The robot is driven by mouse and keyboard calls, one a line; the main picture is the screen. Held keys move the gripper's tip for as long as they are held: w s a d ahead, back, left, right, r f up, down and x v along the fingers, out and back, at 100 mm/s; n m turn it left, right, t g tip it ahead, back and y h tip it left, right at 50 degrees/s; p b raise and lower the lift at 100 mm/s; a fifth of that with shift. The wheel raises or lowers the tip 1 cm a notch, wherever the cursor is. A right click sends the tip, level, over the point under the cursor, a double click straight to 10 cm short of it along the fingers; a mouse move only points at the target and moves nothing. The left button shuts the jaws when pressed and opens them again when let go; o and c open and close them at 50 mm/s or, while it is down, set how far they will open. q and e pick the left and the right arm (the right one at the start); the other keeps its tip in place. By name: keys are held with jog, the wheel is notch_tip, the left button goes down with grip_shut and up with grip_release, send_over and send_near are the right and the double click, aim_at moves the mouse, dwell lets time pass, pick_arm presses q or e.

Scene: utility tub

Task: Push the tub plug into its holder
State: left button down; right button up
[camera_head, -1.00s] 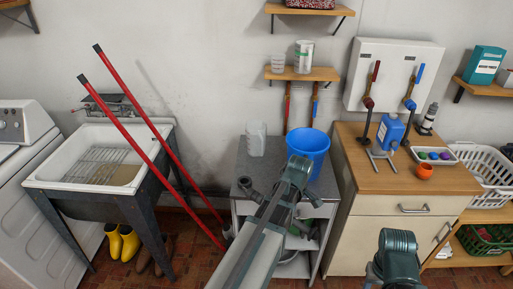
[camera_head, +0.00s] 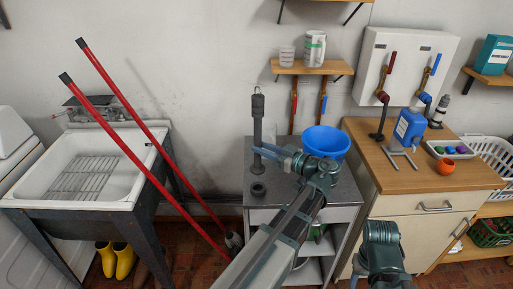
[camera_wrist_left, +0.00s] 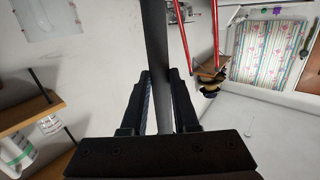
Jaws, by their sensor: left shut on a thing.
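The tub plug is a tall dark grey pipe (camera_head: 257,108) with a thin ring on top. It stands nearly upright over the left part of the grey cabinet top. My left gripper (camera_head: 260,151) is shut around the pipe below its thicker upper part. In the left wrist view the pipe (camera_wrist_left: 157,60) runs between my two fingers (camera_wrist_left: 157,103). A short dark ring-shaped holder (camera_head: 258,190) sits on the cabinet top just below the pipe's lower end. I cannot tell whether the two touch.
A blue bucket (camera_head: 326,142) stands right of the pipe, close to my left wrist. The grey cabinet top (camera_head: 340,190) is bare at its front right. Two red poles (camera_head: 137,152) lean left of it, across the white tub (camera_head: 35,190) with a wire rack.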

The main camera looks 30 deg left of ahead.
aim_at(261, 167)
pick_arm(q)
jog(key=shift+r, duration=0.15)
jog(key=shift+d, duration=0.1)
notch_tip(261, 167, down, 6)
jog(key=b, duration=0.5)
jog(key=shift+b, duration=0.35)
jog(key=shift+f+b, duration=1.35)
jog(key=shift+b, duration=0.1)
dwell(1.2)
jog(key=c, duration=0.6)
grip_release()
